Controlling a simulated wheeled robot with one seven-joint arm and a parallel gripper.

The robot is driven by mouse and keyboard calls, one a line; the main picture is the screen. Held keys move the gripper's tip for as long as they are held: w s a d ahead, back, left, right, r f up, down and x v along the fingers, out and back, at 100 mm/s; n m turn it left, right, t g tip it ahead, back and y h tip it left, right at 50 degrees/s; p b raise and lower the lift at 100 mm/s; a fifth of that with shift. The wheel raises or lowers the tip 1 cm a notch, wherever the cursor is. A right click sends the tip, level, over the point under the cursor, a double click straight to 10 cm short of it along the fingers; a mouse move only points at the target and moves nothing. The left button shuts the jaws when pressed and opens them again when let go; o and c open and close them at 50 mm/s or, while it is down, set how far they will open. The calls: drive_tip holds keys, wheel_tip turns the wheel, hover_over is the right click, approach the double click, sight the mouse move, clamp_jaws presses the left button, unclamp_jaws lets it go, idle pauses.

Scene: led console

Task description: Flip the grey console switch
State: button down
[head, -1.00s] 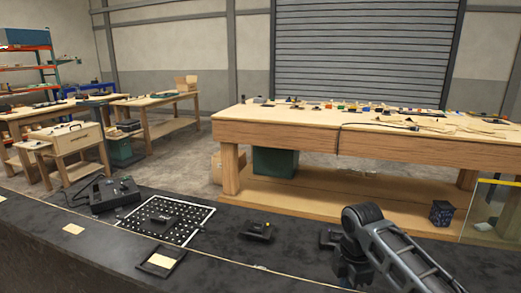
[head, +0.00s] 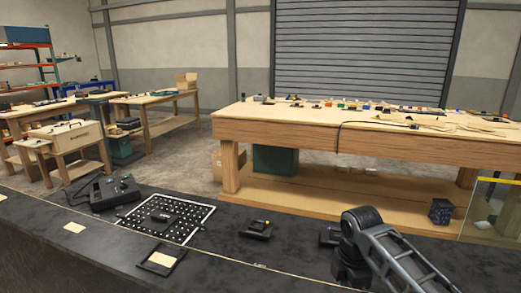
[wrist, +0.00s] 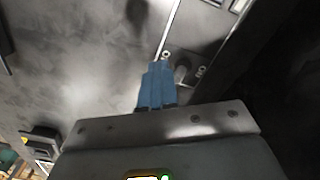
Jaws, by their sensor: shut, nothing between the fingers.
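My gripper (wrist: 156,68) shows in the wrist view with its blue fingers closed together and nothing between them. Just right of the fingertips a short grey peg-like part (wrist: 182,73) stands on a dark worn surface; it looks like the grey switch, but I cannot be sure. The fingers appear close beside it; contact cannot be told. A small ring-shaped fitting (wrist: 166,54) sits just beyond the tips. In the head view my arm is at the lower right and my gripper is out of frame.
In the head view a dark control box (head: 115,192) and a perforated plate (head: 180,234) are on the dark bench (head: 215,270) at left. Small black devices (head: 257,229) stand near the middle. A clear panel (head: 490,210) is at far right. A wooden table (head: 300,130) stands behind.

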drive_tip(key=shift+s, duration=0.25)
drive_tip(key=shift+s+a+p, duration=0.15)
drive_tip(key=shift+s+p, duration=0.15)
drive_tip(key=shift+p, duration=0.25)
drive_tip(key=shift+s+a, duration=0.1)
drive_tip(key=shift+s, duration=0.1)
wheel_tip(320, 180, up, 7)
drive_tip(key=p, duration=0.5)
drive_tip(key=shift+w, duration=0.4)
